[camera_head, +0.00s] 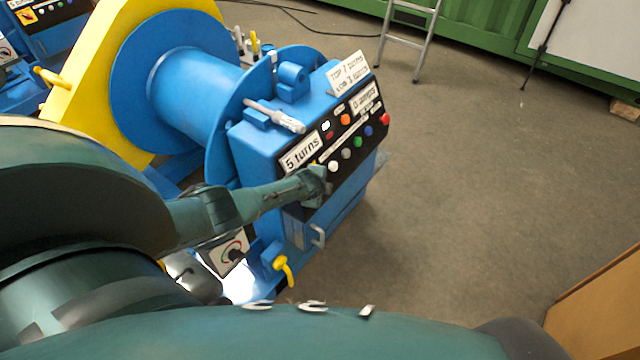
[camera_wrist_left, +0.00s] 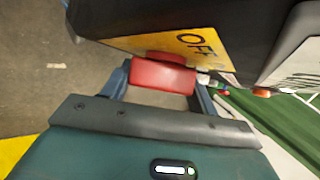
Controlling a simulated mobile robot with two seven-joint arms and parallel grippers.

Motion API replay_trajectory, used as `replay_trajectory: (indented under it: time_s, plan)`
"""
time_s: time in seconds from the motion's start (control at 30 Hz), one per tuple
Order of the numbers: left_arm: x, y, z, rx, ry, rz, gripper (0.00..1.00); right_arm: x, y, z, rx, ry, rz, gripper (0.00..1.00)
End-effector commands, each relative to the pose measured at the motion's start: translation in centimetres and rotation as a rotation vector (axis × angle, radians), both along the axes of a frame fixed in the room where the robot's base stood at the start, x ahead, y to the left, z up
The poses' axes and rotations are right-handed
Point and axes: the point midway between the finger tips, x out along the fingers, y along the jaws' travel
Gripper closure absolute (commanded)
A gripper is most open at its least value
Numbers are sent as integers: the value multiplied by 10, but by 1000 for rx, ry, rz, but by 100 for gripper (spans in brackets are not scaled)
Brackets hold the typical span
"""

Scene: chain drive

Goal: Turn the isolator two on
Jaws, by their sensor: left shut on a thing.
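In the left wrist view a red switch handle (camera_wrist_left: 162,76) sits against a yellow plate (camera_wrist_left: 190,40) on which "OFF" can be read. My left gripper (camera_wrist_left: 162,85) is shut on this red handle, one finger on each side of it. In the head view my left gripper (camera_head: 317,184) is at the lower left part of the black control panel (camera_head: 350,165) on the blue cabinet (camera_head: 262,145). There the handle and most of its plate are hidden behind the gripper. I cannot read a number on the switch. My right gripper is not in view.
The panel carries coloured buttons, such as a red one (camera_head: 384,119), and a "5 turns" label (camera_head: 301,153). Another rotary switch (camera_head: 233,252) and a yellow hook (camera_head: 285,268) are below my forearm. A blue drum (camera_head: 195,92) stands behind.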

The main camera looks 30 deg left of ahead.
Motion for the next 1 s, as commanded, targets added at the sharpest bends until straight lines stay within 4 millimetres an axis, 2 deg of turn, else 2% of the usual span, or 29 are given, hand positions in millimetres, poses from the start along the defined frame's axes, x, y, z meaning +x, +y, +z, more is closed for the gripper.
replay_trajectory:
  time_s: [0.47,0.5,0.73,1.0]
  plan:
    - [2,-1,1,1,3,-7,64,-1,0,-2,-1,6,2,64]
    - [2,-1,1,1,4,-7,38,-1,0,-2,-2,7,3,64]
    - [1,-1,1,0,6,-6,19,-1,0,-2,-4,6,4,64]
    - [0,-1,0,-1,7,-5,19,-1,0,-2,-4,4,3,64]
